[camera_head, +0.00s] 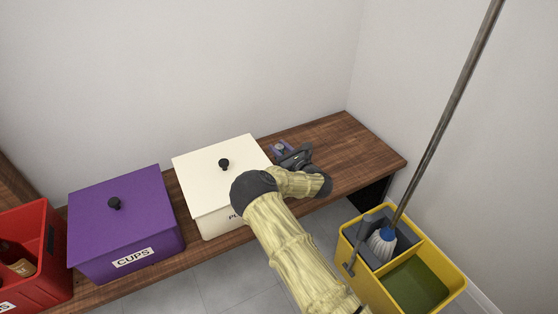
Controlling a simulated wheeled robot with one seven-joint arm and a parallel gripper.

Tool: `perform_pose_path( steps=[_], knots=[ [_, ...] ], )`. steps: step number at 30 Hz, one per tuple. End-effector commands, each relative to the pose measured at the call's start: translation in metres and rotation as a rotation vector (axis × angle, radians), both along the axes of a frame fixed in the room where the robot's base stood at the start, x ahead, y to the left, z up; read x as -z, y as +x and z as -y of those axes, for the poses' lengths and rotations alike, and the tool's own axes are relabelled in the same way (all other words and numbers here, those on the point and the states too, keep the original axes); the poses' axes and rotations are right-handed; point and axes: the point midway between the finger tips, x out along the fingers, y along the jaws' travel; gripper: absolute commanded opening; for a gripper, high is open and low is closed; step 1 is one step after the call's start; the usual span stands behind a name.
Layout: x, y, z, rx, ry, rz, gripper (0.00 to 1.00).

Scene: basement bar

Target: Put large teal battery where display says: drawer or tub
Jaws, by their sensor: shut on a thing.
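My gripper (284,153) is low over the right part of the wooden bench, just right of the cream box. It is seen from behind and partly hidden by my own arm. It is shut on a small purple and grey thing (279,147) at its far end. I cannot tell from this view whether that thing is the battery. No teal surface shows clearly. No display, drawer or tub can be made out.
A cream lidded box (200,165), a purple box labelled CUPS (110,210) and a red crate (50,275) line the wooden bench (350,145). Its right end is clear. A yellow mop bucket (437,259) with a leaning mop handle (450,105) stands at the right.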

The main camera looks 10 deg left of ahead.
Motion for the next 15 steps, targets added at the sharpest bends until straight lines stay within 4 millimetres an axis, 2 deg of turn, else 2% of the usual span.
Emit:
perform_pose_path(
  steps=[4,10,15],
  knots=[
    [0.009,0.0,0.0,0.0,-0.001,-0.001,0.0],
    [0.043,0.0,0.0,-0.001,0.0,-0.001,0.0],
    [0.051,0.0,0.0,-0.001,0.0,0.0,0.0]
  ],
)
